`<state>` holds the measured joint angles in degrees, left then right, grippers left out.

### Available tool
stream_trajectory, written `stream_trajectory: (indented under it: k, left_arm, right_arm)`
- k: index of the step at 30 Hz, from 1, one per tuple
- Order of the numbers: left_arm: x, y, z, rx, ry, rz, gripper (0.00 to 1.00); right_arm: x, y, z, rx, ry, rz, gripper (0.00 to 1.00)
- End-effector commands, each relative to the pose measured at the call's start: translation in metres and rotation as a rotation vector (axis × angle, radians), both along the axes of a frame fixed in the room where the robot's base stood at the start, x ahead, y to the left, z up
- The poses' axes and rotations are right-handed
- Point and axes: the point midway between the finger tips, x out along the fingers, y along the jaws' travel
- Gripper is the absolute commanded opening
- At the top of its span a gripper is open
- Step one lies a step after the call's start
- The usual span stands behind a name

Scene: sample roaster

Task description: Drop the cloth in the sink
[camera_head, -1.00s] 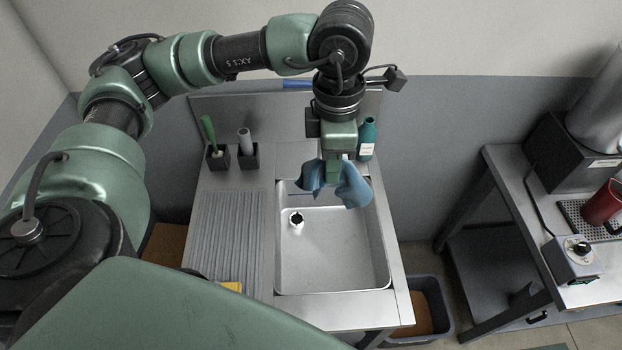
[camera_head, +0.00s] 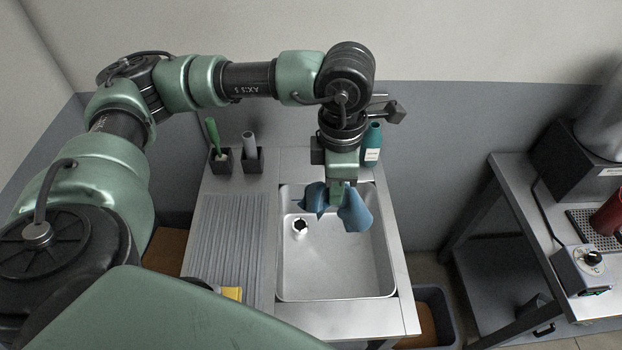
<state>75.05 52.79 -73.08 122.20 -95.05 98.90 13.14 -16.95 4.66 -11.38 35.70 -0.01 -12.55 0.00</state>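The blue cloth (camera_head: 355,211) hangs from my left gripper (camera_head: 337,205) in the head view. The gripper points down and is shut on the cloth's middle, with folds drooping on both sides. It is over the back part of the steel sink (camera_head: 335,275). The fingertips are partly hidden by the cloth. I cannot tell whether the cloth touches the basin. A drain plug with a black top (camera_head: 299,226) is at the basin's left side. My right gripper is not in view.
A ridged drainboard (camera_head: 225,245) lies left of the sink. Behind it stand two dark holders, one with a green-handled brush (camera_head: 213,133). A teal bottle (camera_head: 373,143) stands behind the sink. A bin (camera_head: 436,310) is on the floor at right, near a table with a red cup (camera_head: 608,215).

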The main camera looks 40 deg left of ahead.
Motion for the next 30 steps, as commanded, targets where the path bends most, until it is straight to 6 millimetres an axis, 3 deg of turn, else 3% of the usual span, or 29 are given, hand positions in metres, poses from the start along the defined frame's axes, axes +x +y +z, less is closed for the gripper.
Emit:
stream_trajectory:
  k: [2, 5, 12, 15, 22, 23, 26, 30]
  left_arm:
    - [0.0000, 0.0001, 0.0003, 0.000, 0.000, 0.000, 0.00]
    - [0.0000, 0.0001, 0.0004, 0.000, 0.000, 0.000, 0.29]
    - [0.0000, 0.0001, 0.0005, 0.000, 0.000, 0.000, 0.29]
    - [0.0000, 0.0001, 0.0006, 0.000, 0.000, 0.000, 0.55]
    - [0.0000, 0.0001, 0.0006, 0.000, 0.000, 0.000, 0.57]
    - [0.0000, 0.0001, 0.0006, 0.000, 0.000, 0.000, 0.60]
    - [0.0000, 0.0000, 0.0006, 0.000, 0.000, 0.000, 0.87]
    - [-0.0001, 0.0001, 0.0006, 0.000, 0.000, 0.000, 0.87]
  right_arm:
    - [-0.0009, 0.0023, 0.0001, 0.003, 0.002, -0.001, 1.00]
    - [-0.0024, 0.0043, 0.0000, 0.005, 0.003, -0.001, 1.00]
    - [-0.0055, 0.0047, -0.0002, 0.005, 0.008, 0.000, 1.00]
    - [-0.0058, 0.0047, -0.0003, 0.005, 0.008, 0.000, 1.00]
    - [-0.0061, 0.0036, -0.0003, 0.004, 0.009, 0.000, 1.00]
    - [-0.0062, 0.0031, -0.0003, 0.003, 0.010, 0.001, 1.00]
    - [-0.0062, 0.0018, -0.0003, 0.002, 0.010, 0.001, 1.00]
    - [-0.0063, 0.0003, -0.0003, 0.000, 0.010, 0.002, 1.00]
